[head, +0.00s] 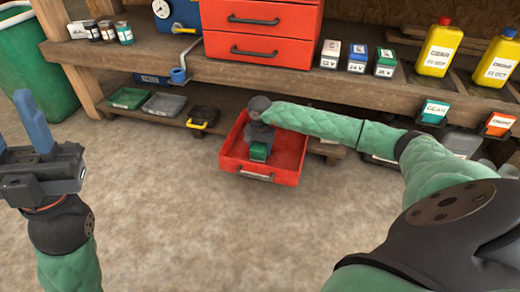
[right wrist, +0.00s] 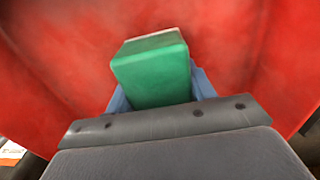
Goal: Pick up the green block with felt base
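The green block (head: 259,151) is over the red drawer-like tray (head: 238,161), within its walls. In the right wrist view the block (right wrist: 153,72) shows a large green face with a thin pale grey strip, seemingly the felt, along its far edge. My right gripper (head: 260,140) reaches into the tray from above. Its blue fingers (right wrist: 160,92) lie against both sides of the block, shut on it; the fingertips are hidden behind it. Whether the block touches the tray floor is unclear. My left gripper (head: 18,130) is open and empty at the far left.
A wooden bench holds a red drawer cabinet (head: 262,45), small labelled boxes (head: 357,58) and yellow bottles (head: 440,50). Its shelf edge lies just behind the tray. Green and grey trays (head: 128,98) sit on the lower shelf. The floor in front is clear.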

